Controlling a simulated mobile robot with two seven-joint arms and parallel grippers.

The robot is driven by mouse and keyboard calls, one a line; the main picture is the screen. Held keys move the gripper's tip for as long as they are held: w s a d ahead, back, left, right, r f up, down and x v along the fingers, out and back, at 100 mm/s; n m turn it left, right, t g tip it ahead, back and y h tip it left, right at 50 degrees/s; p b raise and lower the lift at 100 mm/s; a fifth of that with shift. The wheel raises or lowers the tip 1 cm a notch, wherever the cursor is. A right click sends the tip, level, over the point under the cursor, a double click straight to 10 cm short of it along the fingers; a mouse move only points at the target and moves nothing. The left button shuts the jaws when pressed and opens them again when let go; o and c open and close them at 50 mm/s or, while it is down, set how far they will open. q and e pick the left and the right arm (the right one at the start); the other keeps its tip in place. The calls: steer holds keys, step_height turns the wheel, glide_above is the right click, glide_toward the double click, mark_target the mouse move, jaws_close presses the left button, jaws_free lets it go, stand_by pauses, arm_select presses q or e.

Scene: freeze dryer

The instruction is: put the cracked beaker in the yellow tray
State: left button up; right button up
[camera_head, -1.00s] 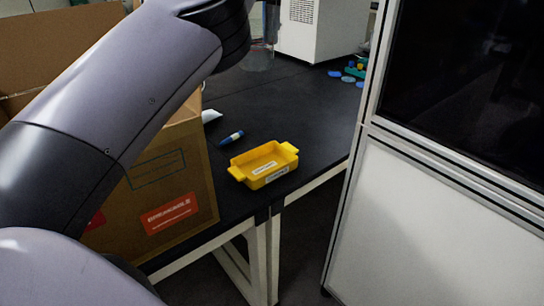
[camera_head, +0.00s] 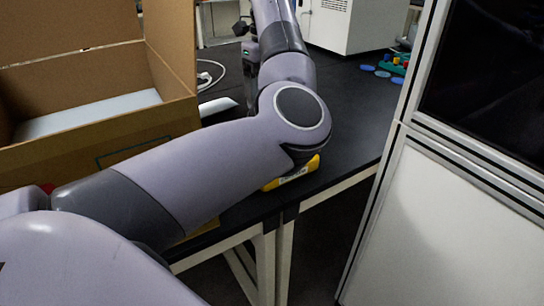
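The yellow tray (camera_head: 292,177) stands near the front edge of the black bench. Most of it is hidden behind my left arm, and only its front side with a white label shows. My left arm comes in from the left, bends above the tray and reaches away over the bench. Dark parts show beside its far end, but I cannot make out the fingertips or whether they hold anything. The cracked beaker cannot be made out now. My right gripper is not in view.
An open cardboard box (camera_head: 180,75) stands at left. A white appliance (camera_head: 350,22) is at the back, with blue discs (camera_head: 382,74) to its right. A tall framed cabinet (camera_head: 440,210) fills the right. Bare bench (camera_head: 365,115) lies right of my arm.

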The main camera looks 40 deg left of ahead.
arm_select(q)
steer(key=shift+f, duration=7.2)
steer(key=o, duration=0.6)
steer(key=shift+f, duration=0.2)
steer(key=o, duration=0.5)
steer(key=shift+c, duration=0.2)
steer(key=shift+r, duration=0.2)
step_height(320, 180, up, 12)
